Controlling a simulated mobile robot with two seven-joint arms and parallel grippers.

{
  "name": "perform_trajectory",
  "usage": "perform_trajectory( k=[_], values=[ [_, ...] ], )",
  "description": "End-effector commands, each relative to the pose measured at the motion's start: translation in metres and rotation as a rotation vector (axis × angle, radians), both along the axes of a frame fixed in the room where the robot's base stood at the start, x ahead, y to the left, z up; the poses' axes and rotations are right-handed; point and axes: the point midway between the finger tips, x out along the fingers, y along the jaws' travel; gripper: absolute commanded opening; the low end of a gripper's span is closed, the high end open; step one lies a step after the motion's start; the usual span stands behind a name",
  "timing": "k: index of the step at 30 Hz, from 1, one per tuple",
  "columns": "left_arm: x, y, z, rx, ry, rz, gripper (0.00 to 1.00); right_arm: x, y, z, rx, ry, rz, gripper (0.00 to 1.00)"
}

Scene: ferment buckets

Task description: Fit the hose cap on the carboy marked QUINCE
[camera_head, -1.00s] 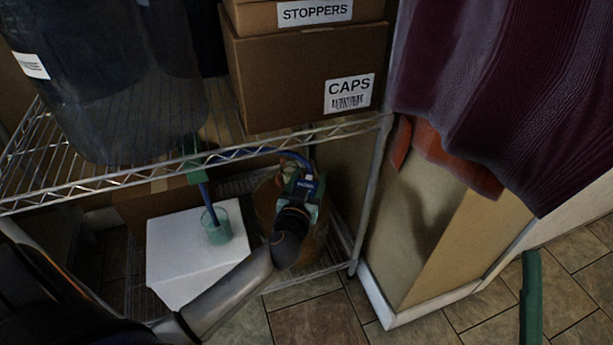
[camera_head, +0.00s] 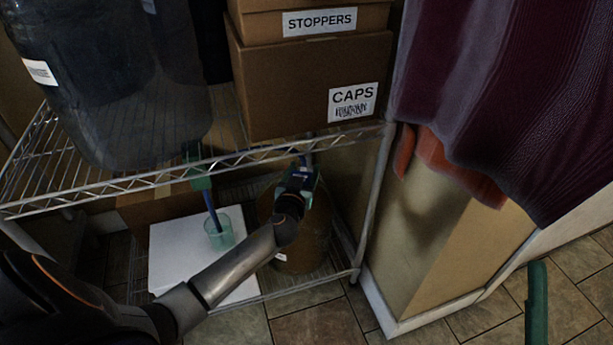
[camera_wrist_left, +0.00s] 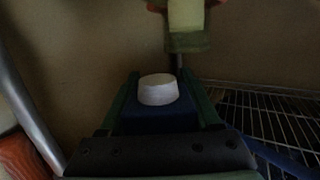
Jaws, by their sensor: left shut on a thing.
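My left gripper (camera_head: 300,184), with green fingers, is over the top of a brown carboy (camera_head: 312,245) on the lower shelf. The carboy's mouth is hidden behind the gripper, and its small white label is too small to read. In the left wrist view the fingers (camera_wrist_left: 160,108) are shut on the hose cap (camera_wrist_left: 158,90), which shows a white round top above a dark blue part. I cannot tell whether it touches the carboy. My right gripper is not recognisable in view.
A wire shelf (camera_head: 150,180) passes close above my left arm. It bears a big dark carboy (camera_head: 110,90) and a box marked CAPS (camera_head: 290,90), with a STOPPERS box (camera_head: 270,24) on top. A white block (camera_head: 180,265) holds the cup. Purple cloth (camera_head: 480,90) hangs right.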

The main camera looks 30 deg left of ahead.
Motion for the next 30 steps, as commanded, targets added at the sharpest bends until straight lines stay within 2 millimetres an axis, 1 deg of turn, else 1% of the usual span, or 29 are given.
perform_trajectory(
  k=[10, 19, 24, 30],
  values=[
    [0.019, 0.022, 0.0, 0.001, -0.001, 0.0, 0.09, 0.0, 0.0, -0.002, -0.001, 0.0, 0.0, 1.0],
    [0.034, 0.04, -0.004, 0.0, -0.001, 0.001, 0.09, 0.0, 0.001, -0.017, -0.014, 0.001, -0.005, 1.0],
    [0.04, 0.047, -0.004, 0.001, -0.002, 0.001, 0.09, 0.001, 0.003, -0.022, -0.021, 0.003, -0.007, 1.0],
    [0.043, 0.051, -0.005, 0.0, 0.0, 0.0, 0.09, 0.001, 0.003, -0.024, -0.023, 0.007, -0.007, 1.0]
  ],
)
